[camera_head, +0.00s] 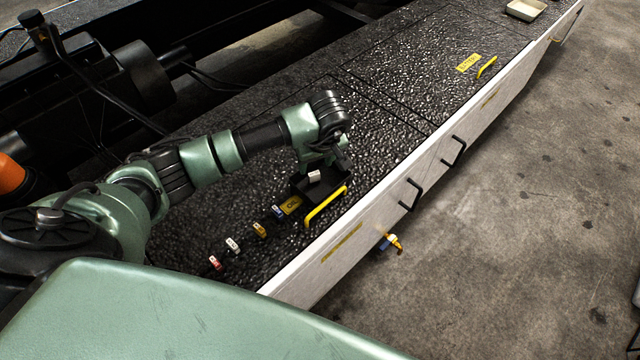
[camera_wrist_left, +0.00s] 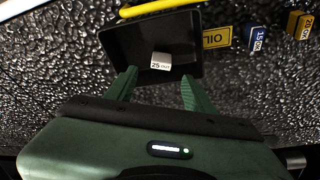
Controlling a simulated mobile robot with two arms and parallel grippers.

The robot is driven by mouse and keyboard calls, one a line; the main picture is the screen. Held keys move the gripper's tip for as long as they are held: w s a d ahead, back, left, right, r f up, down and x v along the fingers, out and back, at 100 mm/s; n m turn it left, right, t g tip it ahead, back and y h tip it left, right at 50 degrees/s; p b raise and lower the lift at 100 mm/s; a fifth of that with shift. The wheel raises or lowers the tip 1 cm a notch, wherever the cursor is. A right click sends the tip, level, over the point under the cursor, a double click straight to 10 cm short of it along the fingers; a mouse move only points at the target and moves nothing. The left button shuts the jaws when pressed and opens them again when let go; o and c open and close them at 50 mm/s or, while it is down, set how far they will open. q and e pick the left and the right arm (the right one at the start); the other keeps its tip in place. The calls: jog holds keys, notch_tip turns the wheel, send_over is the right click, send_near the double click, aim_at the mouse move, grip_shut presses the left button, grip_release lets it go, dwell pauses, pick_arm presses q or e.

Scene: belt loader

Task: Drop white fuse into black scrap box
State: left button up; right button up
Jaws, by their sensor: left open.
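The black scrap box (camera_head: 328,191) sits on the dark textured deck beside a yellow handle. It also shows in the left wrist view (camera_wrist_left: 112,42). A white fuse (camera_wrist_left: 161,61) marked 25 shows inside the box's outline, just beyond my fingertips; it also shows in the head view (camera_head: 314,176). I cannot tell whether it rests on the box floor or is just above it. My left gripper (camera_wrist_left: 157,84) is open above the box's near side, with both fingers apart from the fuse. My right gripper is not in view.
A row on the deck holds a red fuse (camera_head: 215,262), another white fuse (camera_head: 232,244), a yellow fuse (camera_head: 259,229) and a blue fuse (camera_head: 278,211). A yellow OIL label (camera_head: 291,205) and a yellow handle (camera_head: 325,207) lie close to the box. A pale tray (camera_head: 526,9) stands far right.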

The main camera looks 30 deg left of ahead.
pick_arm(q)
jog(key=b+v, duration=0.1)
jog(key=v, duration=0.5)
dwell(0.3)
